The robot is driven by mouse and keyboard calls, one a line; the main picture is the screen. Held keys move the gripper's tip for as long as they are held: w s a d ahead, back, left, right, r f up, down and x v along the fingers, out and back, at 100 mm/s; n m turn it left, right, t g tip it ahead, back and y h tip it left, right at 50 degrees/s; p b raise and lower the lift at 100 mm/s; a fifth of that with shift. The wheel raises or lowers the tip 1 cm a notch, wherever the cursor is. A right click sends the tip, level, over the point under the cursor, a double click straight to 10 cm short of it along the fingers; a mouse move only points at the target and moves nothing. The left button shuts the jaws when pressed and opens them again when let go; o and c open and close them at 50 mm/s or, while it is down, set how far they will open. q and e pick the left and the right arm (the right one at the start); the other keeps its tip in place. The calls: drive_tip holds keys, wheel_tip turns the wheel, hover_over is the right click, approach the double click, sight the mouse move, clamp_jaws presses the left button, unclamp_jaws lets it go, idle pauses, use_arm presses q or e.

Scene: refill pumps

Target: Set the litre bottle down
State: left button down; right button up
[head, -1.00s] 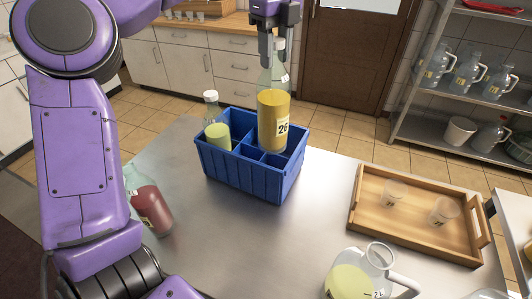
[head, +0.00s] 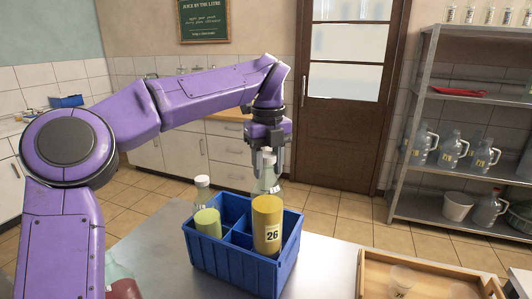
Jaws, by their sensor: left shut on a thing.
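The litre bottle (head: 267,222), clear glass with yellow juice and a label reading 26, is upright at the right side of the blue divided crate (head: 232,263). My left gripper (head: 268,160) is shut on its neck from above. The bottle's lower end lines up with the crate's near rim; I cannot tell whether it rests on the compartment floor. My right gripper is not in view.
A smaller bottle of pale green juice (head: 207,212) stands in the crate's left part. A wooden tray (head: 372,276) with cups lies to the right on the steel table (head: 325,262). A red-juice bottle (head: 124,289) is partly visible at lower left.

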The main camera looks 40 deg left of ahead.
sight(267, 204)
use_arm(q)
wheel_tip(267, 204, down, 11)
drive_tip(key=shift+r+p, duration=0.1)
drive_tip(key=shift+p, duration=0.2)
drive_tip(key=c, duration=0.6)
unclamp_jaws()
drive_tip(key=shift+c, duration=0.2)
wheel_tip(267, 204, up, 12)
